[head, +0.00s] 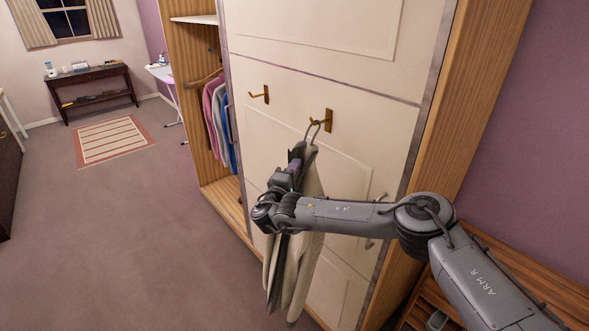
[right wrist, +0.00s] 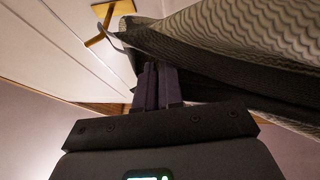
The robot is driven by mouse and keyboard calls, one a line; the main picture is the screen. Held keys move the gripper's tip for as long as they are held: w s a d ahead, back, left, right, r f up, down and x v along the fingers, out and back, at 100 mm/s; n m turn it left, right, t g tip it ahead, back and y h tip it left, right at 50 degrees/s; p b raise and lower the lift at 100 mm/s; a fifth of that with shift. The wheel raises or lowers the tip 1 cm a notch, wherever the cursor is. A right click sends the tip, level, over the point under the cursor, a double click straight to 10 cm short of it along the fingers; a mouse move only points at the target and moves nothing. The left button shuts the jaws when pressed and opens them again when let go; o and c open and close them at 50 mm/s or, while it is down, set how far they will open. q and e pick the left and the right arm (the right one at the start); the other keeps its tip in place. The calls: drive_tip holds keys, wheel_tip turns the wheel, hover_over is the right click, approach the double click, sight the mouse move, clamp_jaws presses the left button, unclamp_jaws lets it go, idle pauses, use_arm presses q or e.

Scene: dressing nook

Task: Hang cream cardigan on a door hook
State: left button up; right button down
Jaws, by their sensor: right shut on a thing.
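The cream cardigan (head: 306,258) hangs in folds beside the white door, with dark grey parts showing near my gripper. The loop of its hanger (head: 313,130) is right at the right brass door hook (head: 328,119); I cannot tell whether it rests over the hook. My right gripper (head: 295,165) is shut on the cardigan's hanger or upper part, below the hook. In the right wrist view, the fingers (right wrist: 156,85) meet patterned, ribbed cloth (right wrist: 235,45), and the brass hook (right wrist: 112,12) is just beyond at upper left. My left gripper is not in view.
A second brass hook (head: 261,95) on the door, to the left, is empty. An open wardrobe section with hanging clothes (head: 216,115) is further left. A slatted wooden bench (head: 480,275) stands at lower right. The carpet (head: 130,220) at left is clear.

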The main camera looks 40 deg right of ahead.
drive_tip(key=c, duration=1.2)
unclamp_jaws()
drive_tip(key=shift+c, duration=0.2)
drive_tip(key=shift+o, duration=0.3)
drive_tip(key=shift+f+b, duration=0.3)
drive_tip(key=shift+f+b, duration=0.4)
drive_tip(key=shift+f, duration=0.1)
drive_tip(key=shift+f, duration=0.2)
